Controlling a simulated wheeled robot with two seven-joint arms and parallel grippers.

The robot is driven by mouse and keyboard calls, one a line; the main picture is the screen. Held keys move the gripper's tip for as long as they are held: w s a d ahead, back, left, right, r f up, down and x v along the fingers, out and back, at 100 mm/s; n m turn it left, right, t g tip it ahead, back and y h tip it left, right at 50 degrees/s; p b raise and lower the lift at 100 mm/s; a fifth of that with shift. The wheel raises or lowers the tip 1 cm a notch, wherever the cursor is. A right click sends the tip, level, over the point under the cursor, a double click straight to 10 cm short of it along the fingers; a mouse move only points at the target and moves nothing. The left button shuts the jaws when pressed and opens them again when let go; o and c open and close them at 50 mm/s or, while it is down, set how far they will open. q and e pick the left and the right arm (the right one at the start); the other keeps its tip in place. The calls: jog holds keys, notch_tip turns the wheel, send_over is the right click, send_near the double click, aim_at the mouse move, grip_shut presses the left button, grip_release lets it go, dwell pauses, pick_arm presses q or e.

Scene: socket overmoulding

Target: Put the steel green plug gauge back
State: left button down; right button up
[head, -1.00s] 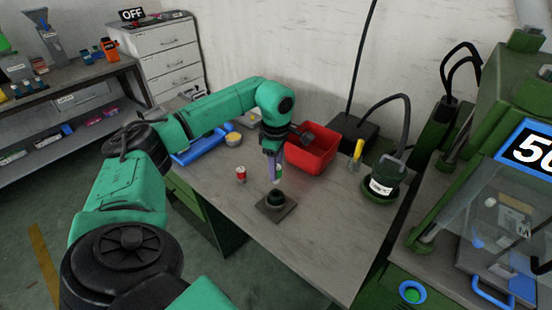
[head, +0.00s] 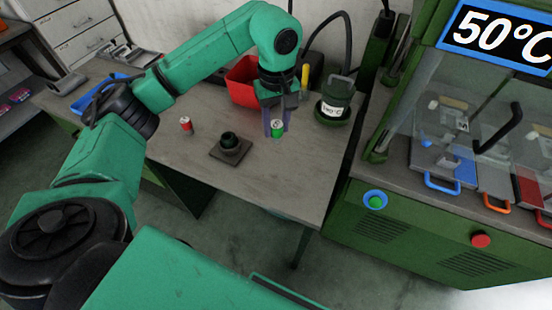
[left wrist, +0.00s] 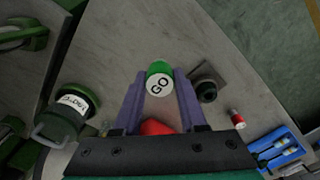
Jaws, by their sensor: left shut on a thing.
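The green plug gauge (head: 277,128) is between the fingers of my left gripper (head: 275,118), above the right part of the bench. In the left wrist view its white end face marked GO (left wrist: 159,86) points at the camera, and the purple fingers of the left gripper (left wrist: 160,98) are shut on it. A dark square base with a round dark green socket (head: 230,146) stands on the bench, left of the held gauge and apart from it. It also shows in the left wrist view (left wrist: 207,90). My right gripper is not in view.
A red bin (head: 241,88) and a green pot (head: 336,102) are behind. A blue tray (head: 98,92) lies far left. The machine (head: 440,210) stands right. The bench front (head: 200,160) is clear.

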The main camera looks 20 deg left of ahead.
pick_arm(q)
notch_tip(320, 180, down, 12)
jog(key=shift+r+p, duration=0.15)
jog(key=shift+p, duration=0.9)
jog(key=shift+f, duration=0.5)
jog(key=c, duration=0.9)
grip_release()
jog(key=shift+f, duration=0.1)
jog(key=o, duration=0.4)
jog(key=shift+o, duration=0.2)
